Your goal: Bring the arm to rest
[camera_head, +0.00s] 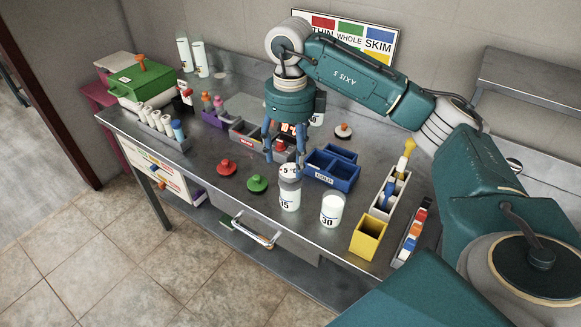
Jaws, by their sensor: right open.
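My right arm reaches in from the right over the metal workbench (205,170). My right gripper (285,157) points down above the middle of the bench, its fingers open. Just below and in front of it in the picture stands a white container marked 15 (289,201) with a grey-and-white top marked 5°C. The fingertips look close to that top; I cannot tell whether they touch it. A small red item shows between the fingers, seemingly behind them. My left gripper is not in view.
A white jar marked 30 (332,210), a blue divided bin (333,175) and a yellow box (368,242) stand right of the gripper. Red (227,167) and green (257,183) lids lie left. A green-lidded box (140,78) stands far left. The tiled floor in front is clear.

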